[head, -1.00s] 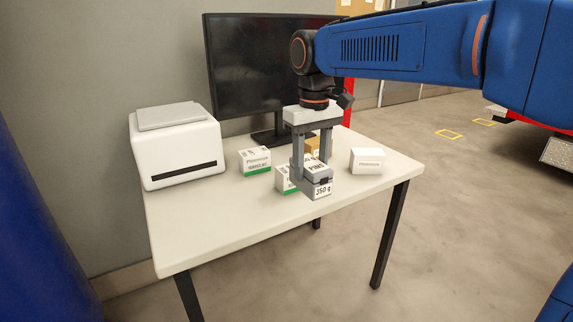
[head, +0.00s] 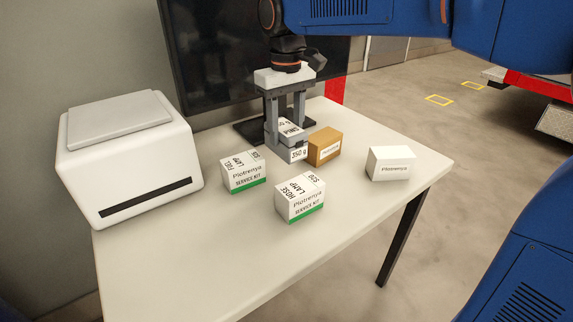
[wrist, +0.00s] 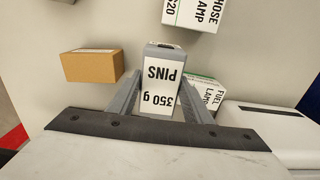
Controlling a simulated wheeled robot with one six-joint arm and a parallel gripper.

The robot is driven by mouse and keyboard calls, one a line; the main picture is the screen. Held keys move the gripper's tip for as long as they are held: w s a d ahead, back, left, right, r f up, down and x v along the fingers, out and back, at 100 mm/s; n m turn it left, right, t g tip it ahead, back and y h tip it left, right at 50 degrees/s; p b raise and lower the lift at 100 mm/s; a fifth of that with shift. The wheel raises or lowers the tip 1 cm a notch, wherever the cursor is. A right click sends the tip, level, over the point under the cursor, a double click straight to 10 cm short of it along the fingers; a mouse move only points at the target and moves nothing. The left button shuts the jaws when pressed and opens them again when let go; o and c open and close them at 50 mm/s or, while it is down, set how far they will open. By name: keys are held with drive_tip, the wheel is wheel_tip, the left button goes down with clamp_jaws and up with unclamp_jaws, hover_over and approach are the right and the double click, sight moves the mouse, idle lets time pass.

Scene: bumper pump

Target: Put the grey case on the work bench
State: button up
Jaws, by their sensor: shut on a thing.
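The grey case (head: 289,128) has white labels reading PINS and 350 g. My gripper (head: 285,134) is shut on it, with one finger on each side. In the wrist view the case (wrist: 162,85) sits upright between the fingers of my gripper (wrist: 160,100). It is over the back part of the white table (head: 345,215), left of a brown box (head: 324,147) and in front of the monitor stand. I cannot tell whether its underside touches the tabletop. No surface is marked as the work bench.
White-and-green boxes marked FUEL LAMP (head: 243,172) and HOSE LAMP (head: 300,198) stand nearer the front. A white printer (head: 130,160) fills the left end, and a black monitor (head: 240,60) stands behind. The front tabletop is clear.

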sight(287, 128)
drive_tip(key=shift+f, duration=4.1)
drive_tip(key=shift+f, duration=0.1)
drive_tip(key=o, duration=1.3)
drive_tip(key=shift+o, duration=0.2)
wheel_tip(287, 128, up, 12)
drive_tip(key=shift+r, duration=0.1)
drive_tip(key=shift+s, duration=0.1)
